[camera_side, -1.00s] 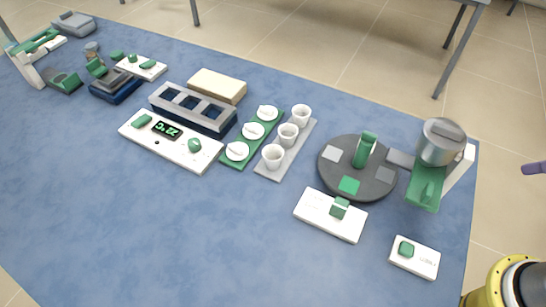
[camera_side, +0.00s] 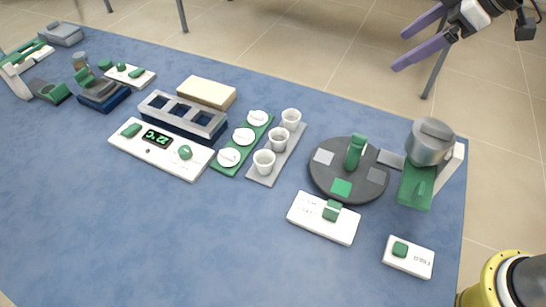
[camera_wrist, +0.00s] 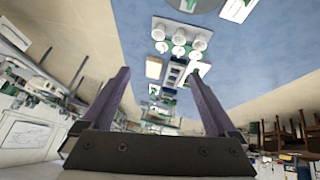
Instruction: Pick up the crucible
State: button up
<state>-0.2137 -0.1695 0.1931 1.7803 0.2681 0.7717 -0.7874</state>
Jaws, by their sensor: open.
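Three white crucibles stand upright in a row on a grey strip (camera_side: 264,178) in the side view: a back one (camera_side: 291,119), a middle one (camera_side: 279,139) and a front one (camera_side: 264,162). Which one the task means I cannot tell. They also show small near the top of the wrist view (camera_wrist: 179,34). My gripper (camera_side: 398,50) is at the top right of the side view, beyond the table's far edge and well apart from the crucibles. Its two purple fingers are spread and empty. They also show in the wrist view (camera_wrist: 160,85).
A green strip (camera_side: 241,150) with white lids lies left of the crucibles. A dark furnace block (camera_side: 182,117) with a white control panel (camera_side: 160,150) stands further left. A dark turntable (camera_side: 347,190) and a grey canister (camera_side: 430,142) stand right. The blue table's front is clear.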

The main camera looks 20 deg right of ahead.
jog(key=w+a+f+n+g+y, duration=0.1)
jog(key=w+a+f+n+g, duration=0.15)
jog(key=w+a+f, duration=0.6)
jog(key=n+g, duration=0.1)
jog(key=g, duration=0.1)
send_near(264, 159)
jog(key=shift+s+a+f+h, duration=0.3)
jog(key=shift+s+a+f, duration=0.4)
jog(key=shift+s+a, duration=0.2)
jog(key=shift+w+a+x, duration=0.1)
jog(key=shift+w+x, duration=0.05)
jog(key=shift+x, duration=1.4)
jog(key=shift+w+a+x, duration=0.15)
jog(key=shift+x, duration=1.4)
jog(key=shift+r, duration=0.2)
jog(key=c, duration=1.4)
